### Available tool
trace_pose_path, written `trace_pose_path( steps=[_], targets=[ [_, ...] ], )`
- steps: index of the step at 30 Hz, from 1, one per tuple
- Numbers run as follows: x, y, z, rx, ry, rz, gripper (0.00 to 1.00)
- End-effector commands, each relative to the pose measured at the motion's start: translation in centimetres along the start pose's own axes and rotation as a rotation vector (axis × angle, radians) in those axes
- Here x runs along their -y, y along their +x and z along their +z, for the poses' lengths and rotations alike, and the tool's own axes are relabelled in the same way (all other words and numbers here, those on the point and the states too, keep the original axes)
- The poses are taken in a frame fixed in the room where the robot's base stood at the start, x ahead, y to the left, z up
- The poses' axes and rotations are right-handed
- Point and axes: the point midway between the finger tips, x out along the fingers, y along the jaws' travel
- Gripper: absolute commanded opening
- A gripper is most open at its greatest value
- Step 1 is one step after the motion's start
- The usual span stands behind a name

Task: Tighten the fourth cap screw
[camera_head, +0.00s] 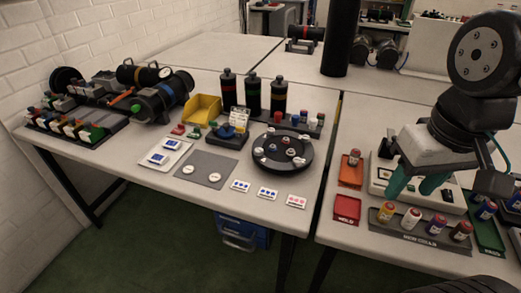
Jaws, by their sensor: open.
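My gripper (412,190) is at the right, pointing down, with two teal fingers apart and nothing seen between them. It is over a pale board (376,186) with small dark and green pieces; the fingers hide part of it, and I cannot tell if they touch it. A dark cylinder with blue bands (161,97) lies on its side on the left table, far from my gripper. A round black plate (262,163) on that table carries several small red and white pieces. I cannot make out which pieces are cap screws, nor a fourth one.
Three dark bottles (253,95) stand behind the round plate. A yellow bin (202,109) and a grey mat (207,167) are to its left. Near my gripper are a red tray (347,209), an orange tray (350,174), a rack of small jars (420,236) and a green tray (487,235). A gap separates the tables.

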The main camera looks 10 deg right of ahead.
Motion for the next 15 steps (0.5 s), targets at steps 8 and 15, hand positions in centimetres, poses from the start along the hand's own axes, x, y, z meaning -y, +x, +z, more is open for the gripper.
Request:
trace_pose_path(
  steps=[8, 15],
  targets=[
    [0.00, 0.00, 0.00, 0.000, 0.000, 0.000, 0.47],
    [0.36, 0.50, -0.14, 0.026, -0.019, -0.002, 0.47]
  ],
)
